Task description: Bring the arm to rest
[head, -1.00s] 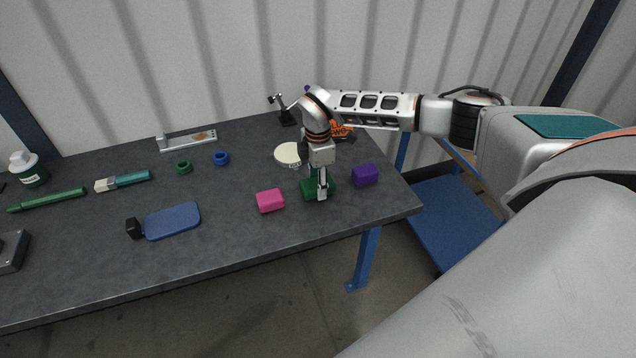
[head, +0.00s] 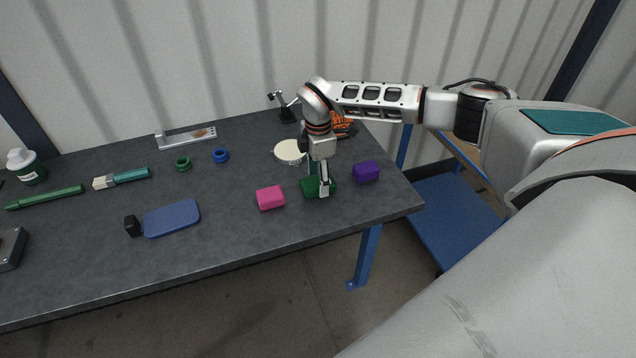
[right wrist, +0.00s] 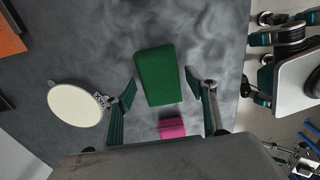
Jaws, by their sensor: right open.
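My right gripper (head: 322,190) points down over the green block (head: 309,187) on the dark grey table (head: 250,230). It is open. In the right wrist view, the green block (right wrist: 157,75) shows between and beyond the two spread fingers (right wrist: 160,108), with a visible gap on each side. The fingers partly cover the block in the head view. I cannot tell the exact height of the fingertips above it. My left gripper is not in view.
A pink block (head: 270,198) lies left of the gripper and a purple block (head: 366,172) right of it. A white disc (head: 290,151) and an orange-and-black item (head: 343,128) lie behind. Green (head: 183,164) and blue (head: 221,156) rings lie further left. The front-middle table is clear.

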